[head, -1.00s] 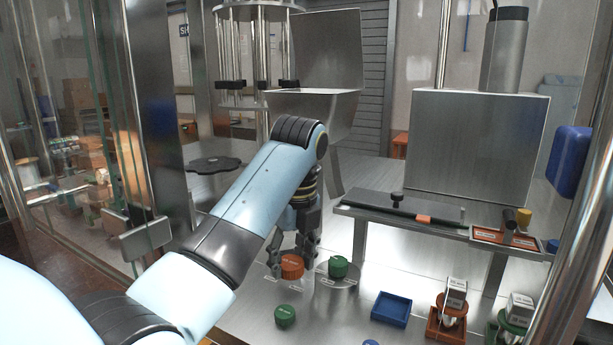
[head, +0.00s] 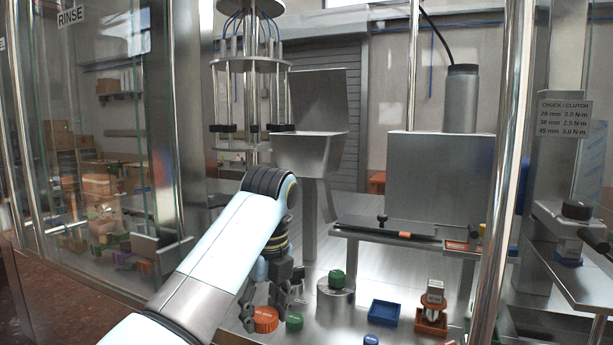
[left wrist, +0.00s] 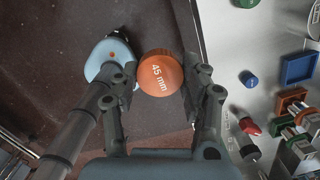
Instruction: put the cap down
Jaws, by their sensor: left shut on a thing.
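The orange cap (head: 266,319) is round with a ribbed side. In the left wrist view the cap (left wrist: 160,75) shows its top, marked "45 mm". My left gripper (head: 262,302) is shut on the cap, a finger on either side of it. In the left wrist view the gripper (left wrist: 160,80) holds the cap over dark reddish floor, just left of the pale worktop's edge. In the head view the cap is left of a loose green cap (head: 294,322). My right gripper is not in view.
A green cap sits on a round metal stand (head: 336,292). A blue tray (head: 383,312) and an orange holder (head: 431,322) with a pale block stand to the right. A raised metal shelf (head: 400,237) stands behind. Some bare worktop lies between the stand and the blue tray.

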